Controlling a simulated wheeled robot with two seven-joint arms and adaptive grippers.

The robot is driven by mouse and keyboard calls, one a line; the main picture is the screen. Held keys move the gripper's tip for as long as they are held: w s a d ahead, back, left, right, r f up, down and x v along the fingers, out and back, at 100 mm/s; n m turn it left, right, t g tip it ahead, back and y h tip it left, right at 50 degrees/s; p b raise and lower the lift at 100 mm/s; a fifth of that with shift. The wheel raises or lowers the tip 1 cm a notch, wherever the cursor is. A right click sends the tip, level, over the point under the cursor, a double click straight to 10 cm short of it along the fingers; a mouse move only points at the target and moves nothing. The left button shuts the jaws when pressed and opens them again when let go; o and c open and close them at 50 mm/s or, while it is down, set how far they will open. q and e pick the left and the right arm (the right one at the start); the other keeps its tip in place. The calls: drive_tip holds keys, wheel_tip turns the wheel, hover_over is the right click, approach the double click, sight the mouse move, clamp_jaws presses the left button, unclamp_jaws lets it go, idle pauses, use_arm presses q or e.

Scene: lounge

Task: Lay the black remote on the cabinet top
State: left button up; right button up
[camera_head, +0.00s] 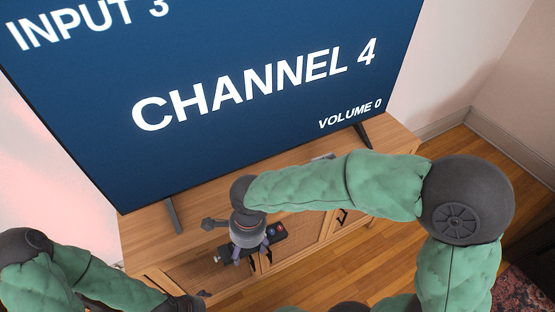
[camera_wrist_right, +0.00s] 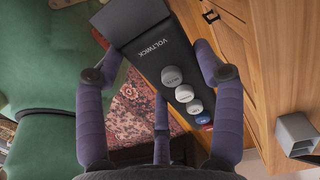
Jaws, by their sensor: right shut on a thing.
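The black remote (camera_wrist_right: 142,30), marked VOLTWICK with round grey buttons and a blue and a red one, is held between the purple fingers of my right gripper (camera_wrist_right: 160,76). In the head view the right gripper (camera_head: 252,252) points down in front of the cabinet's front edge, and part of the remote (camera_head: 278,230) shows beside it. The wooden cabinet top (camera_head: 150,222) lies just behind the gripper. The gap between remote and cabinet is hard to judge.
A large television (camera_head: 250,80) stands on the cabinet on two dark feet. Bare cabinet top shows in front of the screen, left and right of my right arm. A grey box-like object (camera_wrist_right: 297,132) is near the wood in the wrist view. A patterned rug (camera_head: 520,292) lies at lower right.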

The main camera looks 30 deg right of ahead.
drive_tip(key=shift+h, duration=0.7)
drive_tip(key=w+d+f+b, duration=0.1)
drive_tip(key=w+d+f, duration=0.1)
drive_tip(key=w, duration=0.4)
drive_tip(key=w+d+f+b, duration=0.1)
drive_tip(key=w+d+f, duration=0.1)
drive_tip(key=w, duration=0.4)
drive_tip(key=w+d+f+b, duration=0.1)
drive_tip(key=w+d+f, duration=0.1)
drive_tip(key=w, duration=0.3)
drive_tip(key=shift+w+d+f+b, duration=0.35)
drive_tip(key=shift+w+f+b, duration=0.05)
drive_tip(key=shift+f, duration=0.05)
drive_tip(key=f, duration=0.1)
drive_tip(key=f+b, duration=0.1)
drive_tip(key=f, duration=0.2)
drive_tip(key=shift+w+d, duration=0.15)
drive_tip(key=shift+w, duration=0.2)
drive_tip(key=o, duration=1.4)
drive_tip(key=shift+r, duration=0.1)
wheel_tip(320, 180, up, 12)
drive_tip(key=p, duration=0.3)
